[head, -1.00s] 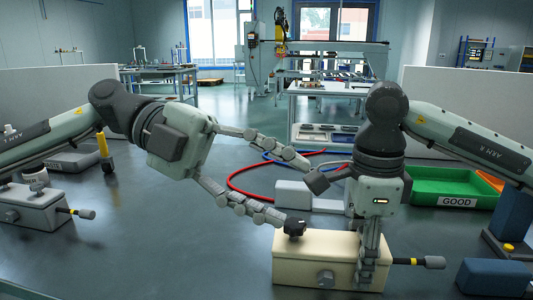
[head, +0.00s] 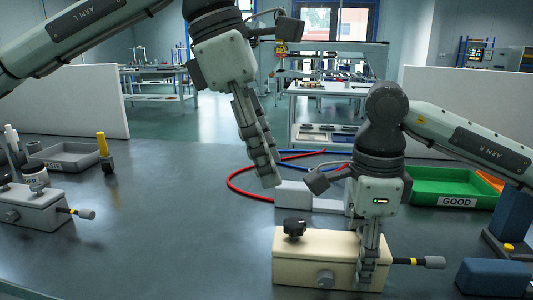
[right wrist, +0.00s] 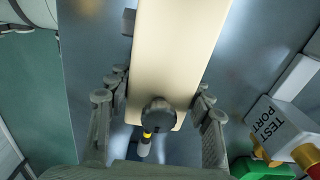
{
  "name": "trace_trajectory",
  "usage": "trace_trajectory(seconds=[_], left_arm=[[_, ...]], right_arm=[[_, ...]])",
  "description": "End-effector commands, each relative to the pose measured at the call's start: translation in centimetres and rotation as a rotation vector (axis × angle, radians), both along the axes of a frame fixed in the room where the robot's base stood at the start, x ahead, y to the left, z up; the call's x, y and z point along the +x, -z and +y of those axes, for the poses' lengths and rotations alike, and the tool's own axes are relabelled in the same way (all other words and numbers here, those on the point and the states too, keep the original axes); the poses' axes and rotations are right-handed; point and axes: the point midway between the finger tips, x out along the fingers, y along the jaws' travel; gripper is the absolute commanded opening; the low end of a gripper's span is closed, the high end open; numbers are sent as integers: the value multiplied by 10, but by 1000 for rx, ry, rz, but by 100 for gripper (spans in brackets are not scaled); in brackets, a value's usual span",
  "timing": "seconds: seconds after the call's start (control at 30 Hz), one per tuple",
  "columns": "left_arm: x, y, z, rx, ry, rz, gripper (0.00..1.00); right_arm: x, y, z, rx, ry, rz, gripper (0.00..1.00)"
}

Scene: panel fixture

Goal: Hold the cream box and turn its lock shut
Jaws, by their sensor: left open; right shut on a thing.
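The cream box (head: 310,262) sits on the dark table, with a black knob (head: 294,227) on top near its left end. My right gripper (head: 370,275) is shut on the box's right part. In the right wrist view its fingers flank the box (right wrist: 178,50), with a dark round part (right wrist: 158,114) between them. My left gripper (head: 268,180) is open and empty, above and behind the knob, apart from it; its fingers overlap in view.
A grey box with a handle (head: 35,208) and a grey tray (head: 65,157) stand at the left. A green GOOD bin (head: 450,188) and a blue block (head: 495,277) are at the right. Red and blue cables lie behind. The middle left of the table is clear.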

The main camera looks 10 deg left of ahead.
Motion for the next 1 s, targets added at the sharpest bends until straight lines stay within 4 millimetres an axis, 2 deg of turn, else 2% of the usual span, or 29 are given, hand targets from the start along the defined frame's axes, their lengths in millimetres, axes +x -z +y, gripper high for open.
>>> trace_trajectory(seconds=[0.3, 0.47, 0.67, 1.0], left_arm=[[0, 0, -1, 2, -21, 9, 50], [0, -3, -7, 25, -199, 77, 50], [1, -9, -18, 88, -663, 221, 50], [2, -19, -34, 162, -1582, 388, 50]], right_arm=[[0, 0, 0, 0, 0, -1, 4], [0, 0, 0, 0, 0, -1, 4], [0, 0, 0, 0, 0, -1, 4], [0, 0, 0, 0, 0, -1, 4]])
